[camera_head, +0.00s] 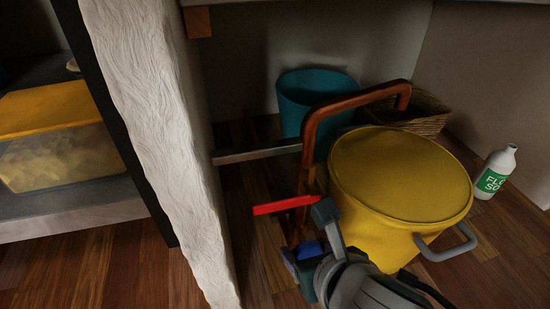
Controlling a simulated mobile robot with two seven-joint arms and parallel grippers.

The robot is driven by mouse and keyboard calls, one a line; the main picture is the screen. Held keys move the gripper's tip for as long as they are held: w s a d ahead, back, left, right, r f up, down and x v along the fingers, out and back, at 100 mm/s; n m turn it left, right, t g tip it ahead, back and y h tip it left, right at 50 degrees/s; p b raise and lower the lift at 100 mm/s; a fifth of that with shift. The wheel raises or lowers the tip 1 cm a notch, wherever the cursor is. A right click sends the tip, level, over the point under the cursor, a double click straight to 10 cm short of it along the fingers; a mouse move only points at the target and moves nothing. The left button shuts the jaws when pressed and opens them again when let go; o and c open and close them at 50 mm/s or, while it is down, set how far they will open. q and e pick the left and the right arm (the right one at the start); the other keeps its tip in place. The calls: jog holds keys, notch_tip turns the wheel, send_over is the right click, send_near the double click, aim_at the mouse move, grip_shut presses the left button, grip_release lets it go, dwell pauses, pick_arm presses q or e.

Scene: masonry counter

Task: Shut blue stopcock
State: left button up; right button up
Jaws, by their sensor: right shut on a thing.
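The blue stopcock (310,250) shows as a small bright blue handle low on the pipework under the counter. My right gripper (312,243) comes up from the bottom and is shut on this handle, with a finger on either side of it. The fingers hide part of the handle and the valve body behind it, so its exact angle is hard to tell. A red stopcock handle (283,205) lies just above, pointing left and nearly level, close to the upper fingertip. My left gripper is not in view.
A copper pipe (352,103) bends over behind the handles. A yellow lidded pot (380,230) stands close right of my gripper. A teal bucket (300,100), a wicker basket (425,122) and a white bottle (495,172) stand around. A rough white wall (160,120) bounds the left.

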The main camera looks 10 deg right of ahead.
jog(key=c, duration=0.5)
jog(key=shift+d+r+m+y+p, duration=0.15)
jog(key=shift+m+y+p, duration=0.15)
jog(key=shift+y+p, duration=0.4)
jog(key=shift+m+y+p, duration=0.3)
jog(key=shift+y+p, duration=0.05)
jog(key=shift+y, duration=0.05)
jog(key=shift+f+m+y, duration=0.2)
jog(key=shift+m+y, duration=0.1)
jog(key=shift+y, duration=0.2)
jog(key=shift+m+y+b, duration=0.5)
jog(key=shift+y+b, duration=0.15)
jog(key=shift+y, duration=0.35)
